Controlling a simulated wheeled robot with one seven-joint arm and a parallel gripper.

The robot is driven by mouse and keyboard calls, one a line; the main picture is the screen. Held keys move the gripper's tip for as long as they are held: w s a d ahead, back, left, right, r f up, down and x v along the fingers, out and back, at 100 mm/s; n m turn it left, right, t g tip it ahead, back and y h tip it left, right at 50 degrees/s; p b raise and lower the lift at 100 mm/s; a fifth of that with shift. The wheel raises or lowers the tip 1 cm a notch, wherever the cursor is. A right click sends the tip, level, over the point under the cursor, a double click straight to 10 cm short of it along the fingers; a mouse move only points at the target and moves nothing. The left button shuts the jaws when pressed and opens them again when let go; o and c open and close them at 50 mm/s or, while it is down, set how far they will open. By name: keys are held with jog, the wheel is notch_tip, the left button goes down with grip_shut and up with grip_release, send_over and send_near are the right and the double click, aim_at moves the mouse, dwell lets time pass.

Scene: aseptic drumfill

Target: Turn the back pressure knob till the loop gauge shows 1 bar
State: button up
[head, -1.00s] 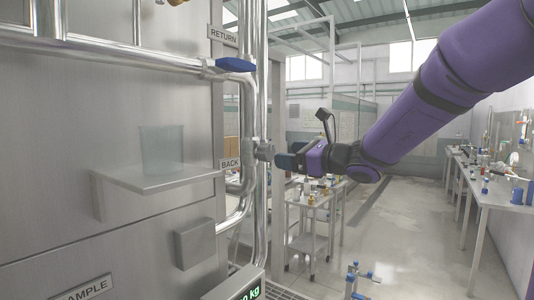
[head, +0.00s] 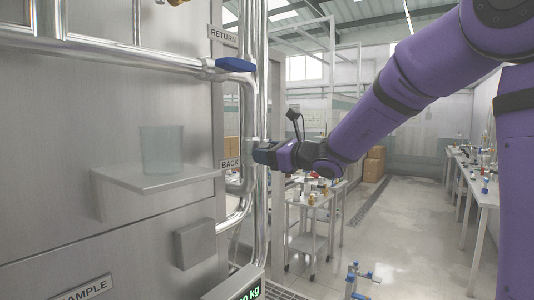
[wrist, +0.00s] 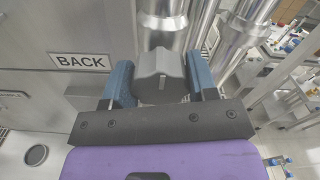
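The back pressure knob (wrist: 160,76) is a grey winged knob on the pipe beside the BACK label (wrist: 80,62) in the wrist view. My gripper (wrist: 158,66) has its two blue fingers on either side of the knob, one left and one right. The fingers are apart, and I cannot tell whether they touch it. In the head view my gripper (head: 262,152) is at the pipe just right of the BACK label (head: 230,164), and it hides the knob there. No loop gauge face is readable in these frames.
A blue-handled valve (head: 235,65) sits on the pipe above, near the RETURN label (head: 223,35). A shelf (head: 150,180) with a clear beaker (head: 161,150) is on the steel panel to the left. A bench trolley (head: 313,205) stands behind. Floor is open to the right.

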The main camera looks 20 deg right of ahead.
jog(key=c, duration=0.3)
jog(key=shift+m, duration=2.5)
jog(key=o, duration=0.9)
jog(key=shift+d, duration=0.1)
jog(key=v, duration=1)
jog(key=shift+s+d, duration=0.2)
jog(key=shift+s, duration=0.1)
